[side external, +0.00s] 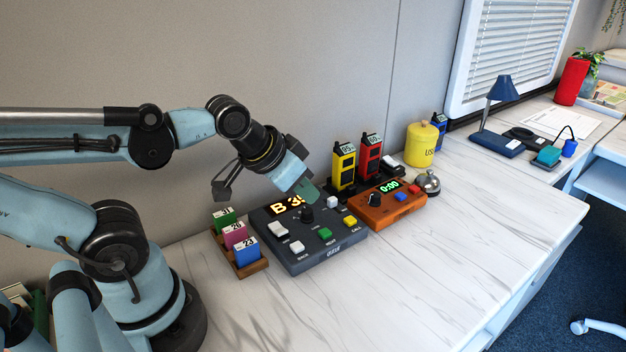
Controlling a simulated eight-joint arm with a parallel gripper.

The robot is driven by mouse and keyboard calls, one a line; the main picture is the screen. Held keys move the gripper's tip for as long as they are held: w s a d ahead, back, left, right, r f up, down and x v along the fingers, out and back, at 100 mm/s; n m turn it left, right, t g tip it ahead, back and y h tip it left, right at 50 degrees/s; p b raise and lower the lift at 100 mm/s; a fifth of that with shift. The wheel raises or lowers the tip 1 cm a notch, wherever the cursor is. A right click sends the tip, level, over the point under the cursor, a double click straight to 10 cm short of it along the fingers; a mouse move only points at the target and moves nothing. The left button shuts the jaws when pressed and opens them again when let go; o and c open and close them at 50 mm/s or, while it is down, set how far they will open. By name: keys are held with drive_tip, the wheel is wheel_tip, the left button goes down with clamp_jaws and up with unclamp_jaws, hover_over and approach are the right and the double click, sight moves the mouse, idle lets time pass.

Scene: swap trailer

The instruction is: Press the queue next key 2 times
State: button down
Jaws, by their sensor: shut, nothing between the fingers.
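The dark grey queue box (292,262) stands on the marbled worktop, with a lit display (286,208) reading "B 3" and a digit partly covered by my gripper. Its green key (325,233) sits in the front row; the small label below it seems to read NEXT. A yellow key (350,222) is to its right and a white key (297,247) to its left. A black knob (307,215) is behind the green key. My gripper (308,193) is shut and empty, above the rear of the box, apart from the green key.
An orange timer box (404,217) showing 0:00 stands right of the queue box, with a bell (428,183) beyond. Yellow (344,168) and red (370,157) handsets stand behind. A wooden tray (258,267) of coloured number cards is at left. The front worktop is clear.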

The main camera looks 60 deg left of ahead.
sight(322, 234)
drive_tip(key=shift+w, duration=0.1)
idle(0.7)
drive_tip(key=w+m, duration=0.1)
drive_tip(key=m, duration=0.1)
drive_tip(key=w+m+t, duration=0.1)
drive_tip(key=m, duration=0.2)
drive_tip(key=w+r+m+t+y, duration=0.1)
drive_tip(key=m, duration=0.2)
drive_tip(key=shift+w+d+r, duration=0.1)
drive_tip(key=shift+w+d, duration=0.05)
drive_tip(key=shift+w, duration=0.05)
drive_tip(key=shift+f, duration=4.4)
drive_tip(key=shift+f, duration=0.15)
drive_tip(key=shift+f, duration=0.3)
drive_tip(key=shift+r, duration=0.1)
